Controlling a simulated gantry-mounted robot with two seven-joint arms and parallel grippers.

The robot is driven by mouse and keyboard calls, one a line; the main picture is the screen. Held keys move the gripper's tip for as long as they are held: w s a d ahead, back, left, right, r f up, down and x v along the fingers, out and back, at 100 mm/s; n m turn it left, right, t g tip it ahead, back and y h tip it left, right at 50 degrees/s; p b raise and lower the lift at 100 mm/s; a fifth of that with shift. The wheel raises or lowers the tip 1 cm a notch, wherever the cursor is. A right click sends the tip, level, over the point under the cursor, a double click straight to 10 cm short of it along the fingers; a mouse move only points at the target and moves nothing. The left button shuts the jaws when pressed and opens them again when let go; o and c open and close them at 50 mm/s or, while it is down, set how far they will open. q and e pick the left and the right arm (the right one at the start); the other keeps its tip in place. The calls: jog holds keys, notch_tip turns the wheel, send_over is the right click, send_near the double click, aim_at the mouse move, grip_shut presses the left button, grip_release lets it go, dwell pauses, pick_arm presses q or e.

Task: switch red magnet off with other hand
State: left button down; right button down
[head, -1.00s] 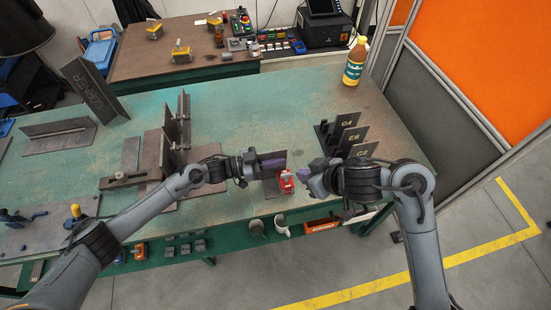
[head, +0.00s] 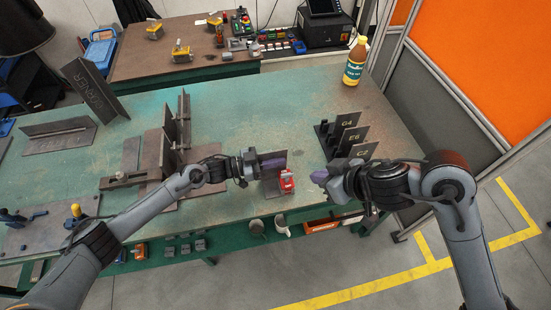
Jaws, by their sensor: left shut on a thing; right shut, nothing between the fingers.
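The red magnet (head: 287,181) sits at the front edge of the green table, against a dark upright plate (head: 281,157) and a small flat plate (head: 273,189). My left gripper (head: 272,163) is shut on the upright plate, just above and left of the magnet. My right gripper (head: 319,176) is shut and empty, to the right of the magnet and apart from it. The magnet's switch is too small to make out.
Several labelled dark plates (head: 349,139) stand in a rack to the right, behind my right gripper. A bottle (head: 355,62) stands at the far right. Dark steel plates (head: 183,125) stand left of centre. A mug (head: 282,225) is below the table edge.

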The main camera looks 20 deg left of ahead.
pick_arm(q)
jog(key=shift+w+a+r+p, duration=0.2)
jog(key=shift+r+p, duration=0.3)
jog(key=shift+r, duration=0.4)
jog(key=shift+w+a+r+p, duration=0.1)
jog(key=shift+w+r+p, duration=0.1)
jog(key=shift+r+p, duration=0.45)
jog(key=shift+w+a+r+p, duration=0.1)
jog(key=shift+w+r+p, duration=0.15)
jog(key=shift+r, duration=0.85)
